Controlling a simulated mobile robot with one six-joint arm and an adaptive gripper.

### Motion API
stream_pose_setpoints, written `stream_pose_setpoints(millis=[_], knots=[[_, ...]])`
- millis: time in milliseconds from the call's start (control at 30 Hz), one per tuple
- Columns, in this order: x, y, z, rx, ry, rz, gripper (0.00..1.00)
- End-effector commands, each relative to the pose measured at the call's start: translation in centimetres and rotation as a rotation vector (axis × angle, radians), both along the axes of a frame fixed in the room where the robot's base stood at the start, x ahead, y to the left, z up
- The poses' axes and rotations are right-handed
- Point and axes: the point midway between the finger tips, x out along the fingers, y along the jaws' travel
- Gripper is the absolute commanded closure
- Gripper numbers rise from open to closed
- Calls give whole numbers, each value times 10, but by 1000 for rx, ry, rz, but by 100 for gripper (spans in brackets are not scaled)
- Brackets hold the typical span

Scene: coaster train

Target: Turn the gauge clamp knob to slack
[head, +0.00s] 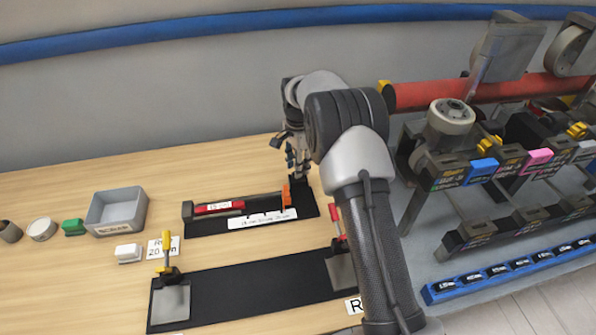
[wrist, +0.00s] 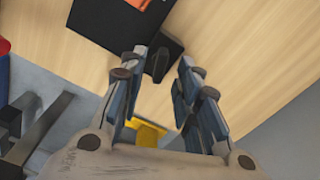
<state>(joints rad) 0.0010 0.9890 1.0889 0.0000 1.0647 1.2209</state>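The gauge (head: 262,219) is a dark base with a red bar and an orange upright piece near its right end. In the wrist view the base (wrist: 112,20) shows at the top, with a bit of orange on it. A small dark knob (wrist: 158,64) sits by the base's corner, likely the clamp knob. My gripper (wrist: 164,58) is open, with the knob in the gap between its fingertips. I cannot tell whether either finger touches it. In the head view my gripper (head: 298,172) is low at the gauge's right end, and my arm hides part of that area.
A grey bin (head: 117,211), a white block (head: 128,253) and small items stand at the left. A dark plate (head: 245,294) with a yellow-handled clamp (head: 167,250) and a red-handled clamp (head: 338,228) lies in front. A rack (head: 480,185) with a red roller fills the right.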

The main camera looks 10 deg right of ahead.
Motion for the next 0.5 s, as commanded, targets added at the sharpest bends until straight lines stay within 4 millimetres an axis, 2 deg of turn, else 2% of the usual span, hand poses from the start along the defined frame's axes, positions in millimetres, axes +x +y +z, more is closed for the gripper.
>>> stream_pose_setpoints(millis=[100, 200, 500], knots=[[0, 0, -14, 0, 1, 0, 70], [0, 0, -19, 0, 0, 0, 70], [0, 0, -21, 0, -1, 0, 70]])
